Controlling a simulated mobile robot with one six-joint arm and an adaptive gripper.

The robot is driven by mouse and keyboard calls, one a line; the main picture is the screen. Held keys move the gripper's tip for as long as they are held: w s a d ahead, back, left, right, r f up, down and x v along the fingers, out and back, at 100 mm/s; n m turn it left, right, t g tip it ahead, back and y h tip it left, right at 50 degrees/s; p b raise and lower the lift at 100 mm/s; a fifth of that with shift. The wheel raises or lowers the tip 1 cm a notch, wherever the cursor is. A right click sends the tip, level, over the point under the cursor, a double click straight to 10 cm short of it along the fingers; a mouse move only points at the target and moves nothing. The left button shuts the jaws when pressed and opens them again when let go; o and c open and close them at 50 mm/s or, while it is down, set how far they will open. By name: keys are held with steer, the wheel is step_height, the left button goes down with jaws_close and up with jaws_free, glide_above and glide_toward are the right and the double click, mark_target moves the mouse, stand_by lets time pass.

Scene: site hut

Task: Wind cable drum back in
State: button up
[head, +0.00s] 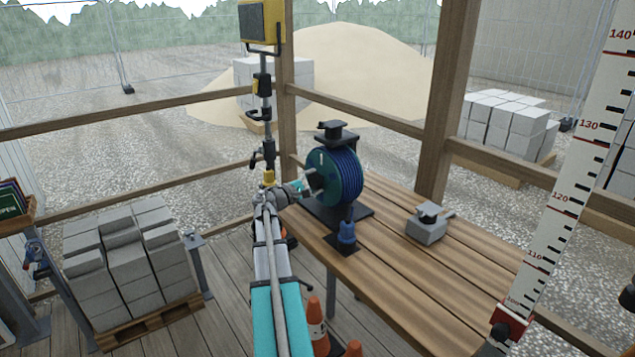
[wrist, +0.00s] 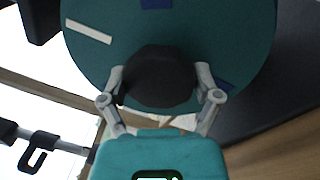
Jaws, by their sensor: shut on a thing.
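The cable drum (head: 339,176) stands on a dark base on the wooden bench, with blue cable wound on it and a green side disc facing my arm. In the wrist view the green disc (wrist: 225,40) fills the upper part, with a white mark at its upper left. My gripper (head: 304,187) is at the side of the drum. In the wrist view my gripper (wrist: 160,85) has its fingers on either side of a round black knob (wrist: 160,75) in front of the disc, shut on it. A blue cable end piece (head: 347,231) sits at the drum's front.
The bench (head: 440,270) also holds a small grey box (head: 427,225) to the right of the drum. A yellow lamp stand (head: 266,100) rises behind my arm. Grey blocks (head: 125,250) on a pallet stand at left. Orange cones (head: 317,325) stand below the bench's left edge.

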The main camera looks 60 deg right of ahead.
steer(key=o, duration=1.1)
steer(key=shift+s+a+f, duration=0.15)
steer(key=shift+a, duration=0.05)
steer(key=shift+w+a, duration=0.2)
steer(key=shift+a, duration=0.15)
steer(key=shift+v, duration=1.9)
steer(key=shift+w+b+v, duration=0.2)
steer(key=shift+b+v, duration=0.45)
steer(key=shift+v, duration=4.9)
steer(key=shift+d, duration=0.1)
